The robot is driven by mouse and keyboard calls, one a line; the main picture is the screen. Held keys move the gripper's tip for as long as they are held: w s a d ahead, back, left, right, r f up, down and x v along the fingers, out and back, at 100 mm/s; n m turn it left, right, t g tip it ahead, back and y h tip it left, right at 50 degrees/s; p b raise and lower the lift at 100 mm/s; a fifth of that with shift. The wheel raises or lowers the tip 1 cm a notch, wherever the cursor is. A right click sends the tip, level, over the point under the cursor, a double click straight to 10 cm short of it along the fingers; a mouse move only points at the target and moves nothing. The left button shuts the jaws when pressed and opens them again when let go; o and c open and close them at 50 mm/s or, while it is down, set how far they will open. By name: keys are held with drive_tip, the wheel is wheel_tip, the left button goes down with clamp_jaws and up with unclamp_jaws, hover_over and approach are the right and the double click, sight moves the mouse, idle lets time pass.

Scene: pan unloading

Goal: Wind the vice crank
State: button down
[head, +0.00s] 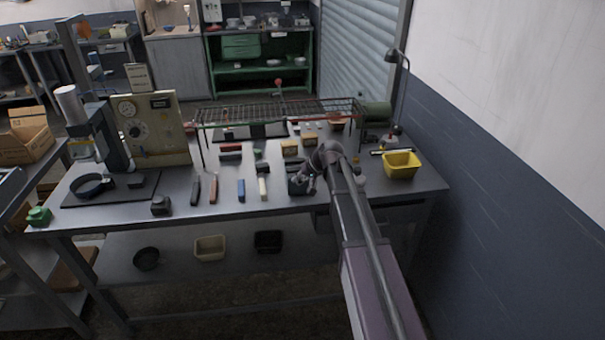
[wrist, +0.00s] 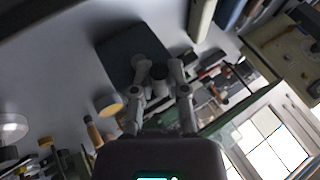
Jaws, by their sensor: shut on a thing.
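A dark, block-shaped body, which looks like the vice (head: 296,188), sits near the front edge of the workbench. In the wrist view the dark grey block (wrist: 128,52) lies just beyond my fingers. My gripper (head: 310,183) is at its right side in the head view. In the wrist view my gripper (wrist: 159,84) has its two fingers on either side of a small round dark-ended piece, seemingly the crank knob (wrist: 159,71), and is shut on it. The rest of the crank is hidden by my fingers and arm.
The workbench (head: 330,203) holds several hand tools left of the vice and a yellow bin (head: 401,165) to the right. A wire rack (head: 275,113) stands behind. A drill-press-like machine (head: 92,130) is at the left. Small bare patches lie between the tools.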

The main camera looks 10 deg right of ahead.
drive_tip(key=shift+a+f+n+h+p, duration=0.15)
drive_tip(key=shift+a+h+p, duration=0.15)
drive_tip(key=shift+h, duration=0.35)
drive_tip(key=shift+a+r+n+h+p, duration=0.15)
drive_tip(key=shift+a+h+p, duration=0.1)
drive_tip(key=shift+h, duration=0.4)
drive_tip(key=shift+f, duration=0.15)
drive_tip(key=c, duration=0.6)
unclamp_jaws()
drive_tip(key=shift+c, duration=0.2)
drive_tip(key=shift+d+y, duration=0.2)
drive_tip(key=shift+y, duration=0.1)
